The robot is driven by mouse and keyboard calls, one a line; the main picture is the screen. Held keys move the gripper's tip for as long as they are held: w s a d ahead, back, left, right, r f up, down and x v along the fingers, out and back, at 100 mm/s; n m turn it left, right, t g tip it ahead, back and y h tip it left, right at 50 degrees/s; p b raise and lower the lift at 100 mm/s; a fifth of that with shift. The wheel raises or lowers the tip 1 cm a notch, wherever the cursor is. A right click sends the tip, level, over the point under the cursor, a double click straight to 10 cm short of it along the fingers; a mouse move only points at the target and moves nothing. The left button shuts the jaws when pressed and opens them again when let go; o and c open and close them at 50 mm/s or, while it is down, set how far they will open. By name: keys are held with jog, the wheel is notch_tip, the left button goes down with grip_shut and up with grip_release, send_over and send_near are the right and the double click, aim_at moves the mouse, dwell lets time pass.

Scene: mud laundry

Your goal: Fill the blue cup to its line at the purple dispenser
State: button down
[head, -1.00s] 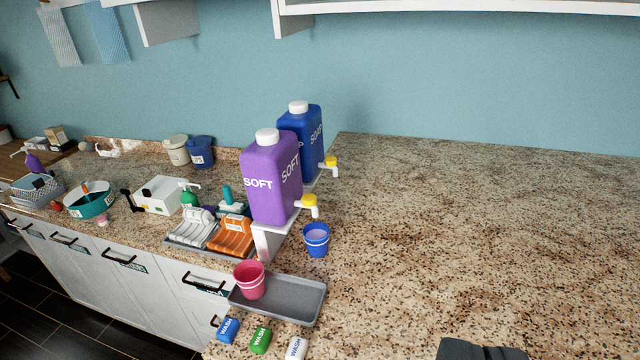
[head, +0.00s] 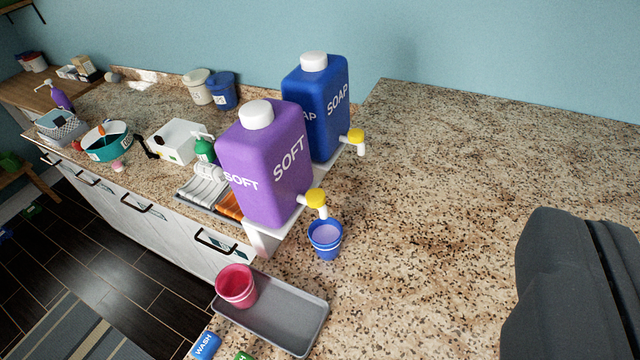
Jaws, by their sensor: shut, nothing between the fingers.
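The blue cup (head: 325,239) stands upright on the granite counter, just below and in front of the yellow tap (head: 316,197) of the purple dispenser (head: 265,165), marked SOFT. Pale lilac liquid shows inside the cup; I cannot tell its level against the line. The purple dispenser stands on a white stand (head: 263,239) at the counter edge. A dark grey part of my gripper (head: 572,285) fills the lower right, well apart from the cup; its fingertips are not clearly shown, and nothing is seen held in it.
A blue SOAP dispenser (head: 316,108) with a yellow tap stands behind the purple one. A pink cup (head: 236,285) sits on a grey tray (head: 285,329) in front. A blue WASH piece (head: 206,345) lies beside the tray. The counter right of the blue cup is clear.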

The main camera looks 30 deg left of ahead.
jog(key=m+g+y+p, duration=0.2)
jog(key=g+y+p, duration=0.45)
jog(key=p, duration=1.05)
send_over(316, 201)
notch_tip(316, 201, down, 14)
jog(key=g+h, duration=0.1)
jog(key=shift+f, duration=0.2)
jog(key=shift+h, duration=0.25)
notch_tip(316, 201, down, 8)
jog(key=b, duration=0.2)
jog(key=shift+r+b, duration=0.2)
jog(key=shift+b, duration=0.2)
jog(key=shift+f+b, duration=0.3)
jog(key=shift+f, duration=0.35)
